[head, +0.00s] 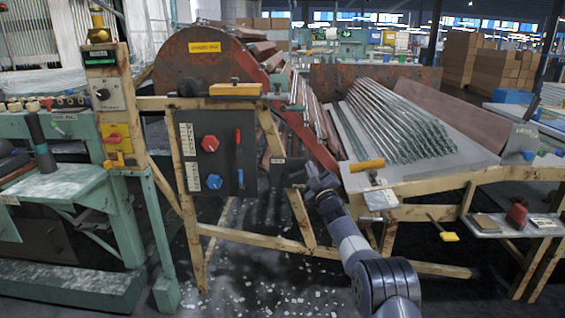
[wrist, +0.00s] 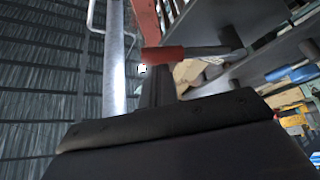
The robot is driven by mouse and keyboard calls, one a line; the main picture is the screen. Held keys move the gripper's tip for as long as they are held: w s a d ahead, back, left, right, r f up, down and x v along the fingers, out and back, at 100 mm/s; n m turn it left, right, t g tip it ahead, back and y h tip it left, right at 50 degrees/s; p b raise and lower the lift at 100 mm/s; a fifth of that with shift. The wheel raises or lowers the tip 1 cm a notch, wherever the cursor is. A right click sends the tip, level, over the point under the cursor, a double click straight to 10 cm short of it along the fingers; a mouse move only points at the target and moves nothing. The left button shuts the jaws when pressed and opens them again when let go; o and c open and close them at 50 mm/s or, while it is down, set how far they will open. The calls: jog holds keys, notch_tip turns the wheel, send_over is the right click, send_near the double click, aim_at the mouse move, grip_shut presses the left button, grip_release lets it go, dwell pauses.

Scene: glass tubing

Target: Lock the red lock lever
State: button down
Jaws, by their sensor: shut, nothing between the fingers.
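The red lock lever (head: 238,141) stands upright on the right side of a dark control panel (head: 203,136) in the head view. In the wrist view, a red handle (wrist: 163,54) on a metal shaft, which looks like this lever, crosses just beyond my fingertips (wrist: 157,84). My gripper is shut and empty there. I cannot tell whether the fingers touch the handle. In the head view, my dark gripper (head: 292,172) reaches in from the right, to the right of the panel; its fingertips are hard to make out.
The panel also carries a red knob (head: 210,143), a blue knob (head: 214,181) and a small blue lever (head: 240,179), probably the blue handle (wrist: 290,72) in the wrist view. A wooden frame surrounds the panel. A rack of glass tubes (head: 395,120) stands at right.

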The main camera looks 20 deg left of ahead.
jog(key=shift+w+d+f+b, duration=0.1)
jog(key=shift+d+f+b, duration=0.25)
jog(key=shift+f, duration=0.3)
jog(key=shift+w+d+f+b, duration=0.15)
jog(key=shift+f+b, duration=0.25)
jog(key=shift+f, duration=0.2)
jog(key=shift+s+f, duration=0.1)
jog(key=shift+f, duration=0.15)
jog(key=shift+r, duration=0.1)
notch_tip(320, 180, up, 10)
jog(key=p, duration=0.4)
jog(key=shift+r, duration=0.25)
